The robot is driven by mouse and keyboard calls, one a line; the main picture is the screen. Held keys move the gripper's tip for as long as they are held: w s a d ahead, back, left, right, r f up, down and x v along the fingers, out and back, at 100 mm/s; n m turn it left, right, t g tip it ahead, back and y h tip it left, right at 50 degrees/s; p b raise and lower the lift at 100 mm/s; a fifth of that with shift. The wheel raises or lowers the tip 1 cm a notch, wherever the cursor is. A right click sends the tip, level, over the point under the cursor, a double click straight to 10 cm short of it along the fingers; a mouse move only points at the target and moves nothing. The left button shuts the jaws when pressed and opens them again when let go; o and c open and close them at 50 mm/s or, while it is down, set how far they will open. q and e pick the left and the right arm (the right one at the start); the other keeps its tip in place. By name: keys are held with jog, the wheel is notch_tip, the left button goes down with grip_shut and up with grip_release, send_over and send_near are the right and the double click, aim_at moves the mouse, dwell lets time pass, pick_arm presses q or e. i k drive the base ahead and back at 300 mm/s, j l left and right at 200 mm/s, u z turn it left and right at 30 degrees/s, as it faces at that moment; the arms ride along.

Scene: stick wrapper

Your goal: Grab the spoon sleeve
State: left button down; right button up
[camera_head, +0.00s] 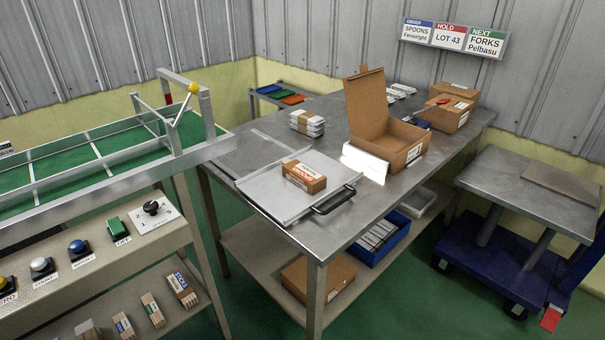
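A small brown box-shaped pack with white and orange-brown print (303,177) lies on a light metal tray (262,190) on the steel table. Its print is too small to read surely. Several wrapped bundles stand on the low shelf at the bottom left, one with a blue label (182,289), another beside it (152,309), and a third with blue print (123,325). I cannot tell for certain which of these is the spoon sleeve. Neither of my grippers is in view.
An open cardboard box (402,142) and a white stack with a brown band (307,123) stand on the table (240,155). The tray has a black handle (334,201). A button panel (90,250) is at left, a cart (520,185) at right. A wall sign (454,38) reads spoons, hold, forks.

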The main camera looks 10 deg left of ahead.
aim_at(308, 179)
jog(key=i+l+u, duration=0.1)
jog(key=l, duration=0.25)
jog(key=i+l, duration=0.2)
jog(key=l, duration=0.15)
jog(key=i+l+u, duration=0.15)
jog(key=l, duration=0.2)
jog(key=i+l, duration=0.15)
jog(key=l, duration=0.25)
jog(key=i+l+u, duration=0.15)
jog(key=l, duration=0.2)
jog(key=i+l+u, duration=0.1)
jog(key=l, duration=0.3)
